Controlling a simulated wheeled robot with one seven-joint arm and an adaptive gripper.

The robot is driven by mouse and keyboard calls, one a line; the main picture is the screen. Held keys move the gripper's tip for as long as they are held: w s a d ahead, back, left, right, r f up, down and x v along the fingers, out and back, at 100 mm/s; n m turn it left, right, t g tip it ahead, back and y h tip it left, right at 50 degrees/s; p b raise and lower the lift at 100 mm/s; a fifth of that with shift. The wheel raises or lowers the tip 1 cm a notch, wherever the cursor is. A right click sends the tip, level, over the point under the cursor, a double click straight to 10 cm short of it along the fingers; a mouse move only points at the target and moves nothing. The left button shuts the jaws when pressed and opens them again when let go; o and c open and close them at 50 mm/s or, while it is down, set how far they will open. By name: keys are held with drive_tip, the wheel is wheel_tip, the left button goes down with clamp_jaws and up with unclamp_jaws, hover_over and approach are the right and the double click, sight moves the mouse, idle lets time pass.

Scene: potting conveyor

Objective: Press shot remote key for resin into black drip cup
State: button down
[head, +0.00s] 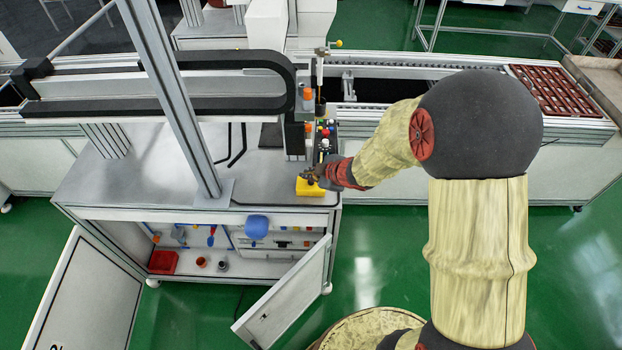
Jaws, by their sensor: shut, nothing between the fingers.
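My gripper (312,174) is shut and empty, above or at a small yellow box (310,188) at the front right corner of the grey machine table. The yellow box may be the shot remote; its keys are too small and partly covered by the gripper to make out. I cannot tell whether the fingertips touch it. A small dark shape (320,108) stands below the pale upright dispenser (320,72) and may be the black drip cup. I cannot see any resin in it.
A dark strip with several coloured knobs (326,130) lies just behind my gripper. The gantry's slanted post (180,100) stands to the left. The conveyor (400,75) runs behind, with a brown tray (552,90) at right. A cabinet door (285,300) hangs open below.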

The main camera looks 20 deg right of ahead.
sight(310, 183)
idle(0.3)
wheel_tip(310, 183, up, 5)
drive_tip(key=p, duration=0.5)
drive_tip(key=shift+r, duration=0.1)
idle(0.7)
